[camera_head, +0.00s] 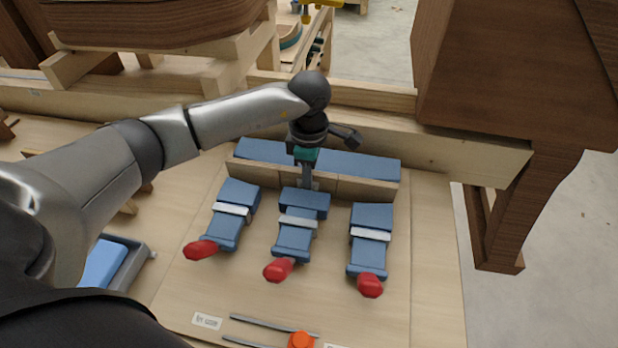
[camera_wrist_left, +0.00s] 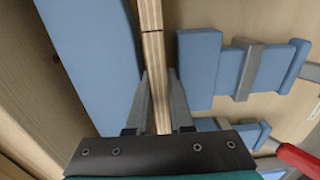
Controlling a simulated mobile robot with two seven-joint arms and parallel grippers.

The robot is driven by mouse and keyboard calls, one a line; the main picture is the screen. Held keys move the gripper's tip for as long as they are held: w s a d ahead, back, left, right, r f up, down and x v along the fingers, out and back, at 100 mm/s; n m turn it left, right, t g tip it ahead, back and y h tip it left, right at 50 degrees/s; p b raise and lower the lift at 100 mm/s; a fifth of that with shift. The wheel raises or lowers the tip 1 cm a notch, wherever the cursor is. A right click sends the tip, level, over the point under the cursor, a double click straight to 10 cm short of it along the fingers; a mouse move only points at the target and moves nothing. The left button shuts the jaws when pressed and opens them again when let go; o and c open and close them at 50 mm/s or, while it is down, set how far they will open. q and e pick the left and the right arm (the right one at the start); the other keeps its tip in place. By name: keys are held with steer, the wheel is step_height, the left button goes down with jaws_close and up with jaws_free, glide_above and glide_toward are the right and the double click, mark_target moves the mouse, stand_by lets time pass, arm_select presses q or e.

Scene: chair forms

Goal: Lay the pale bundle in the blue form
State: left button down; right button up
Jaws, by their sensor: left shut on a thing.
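The pale bundle (camera_head: 364,188) is a long layered wood strip, standing on edge along the front of the long blue back block (camera_head: 362,165) of the form. In the left wrist view the bundle (camera_wrist_left: 155,85) shows stripes of plies and a dark seam across it. My left gripper (camera_head: 308,184) points down at its middle, shut on it, with one finger on each side. Three blue clamp blocks with red handles (camera_head: 293,240) face the bundle; a gap separates it from a clamp block (camera_wrist_left: 200,68) in the wrist view. My right gripper is not in view.
A grey tray with a blue block (camera_head: 105,262) sits at the left. Metal rods and an orange knob (camera_head: 301,340) lie at the front. A pale beam (camera_head: 440,150) and dark wooden furniture (camera_head: 500,80) stand behind and right. Bare board lies around the clamps.

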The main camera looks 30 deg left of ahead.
arm_select(q)
steer(key=shift+f, duration=0.1)
steer(key=c, duration=0.8)
jaws_free()
steer(key=shift+o, duration=0.4)
steer(key=shift+w+r, duration=0.15)
steer(key=shift+r, duration=0.3)
step_height(320, 180, up, 14)
steer(key=shift+r+b, duration=0.2)
steer(key=shift+b, duration=0.15)
